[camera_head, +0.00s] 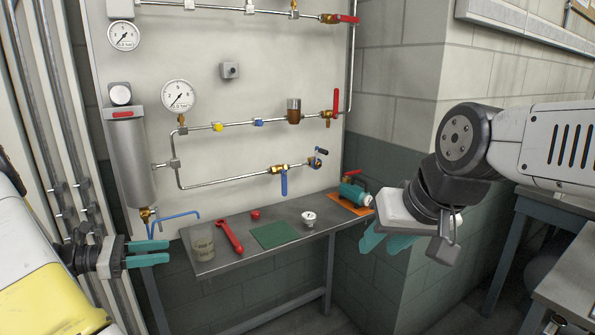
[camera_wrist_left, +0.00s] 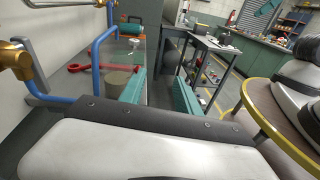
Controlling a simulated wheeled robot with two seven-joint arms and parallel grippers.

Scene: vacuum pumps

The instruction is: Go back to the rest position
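My left gripper (camera_head: 166,252) is at the left in the head view, just left of the small steel table (camera_head: 208,267). Its two teal fingers are apart with nothing between them; they also show spread in the left wrist view (camera_wrist_left: 160,98). My right gripper (camera_head: 382,246) hangs in front of the grey block wall, right of the table. Its teal fingers point down-left, apart and empty. Neither gripper touches anything that I can see.
On the table are a beige cup (camera_head: 202,246), a red wrench (camera_head: 231,238), a green mat (camera_head: 275,234), a small gauge (camera_head: 309,219) and a teal pump (camera_head: 354,193) on an orange mat. A pipe panel (camera_head: 240,110) stands behind. A blue pipe (camera_head: 173,218) is near my left gripper.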

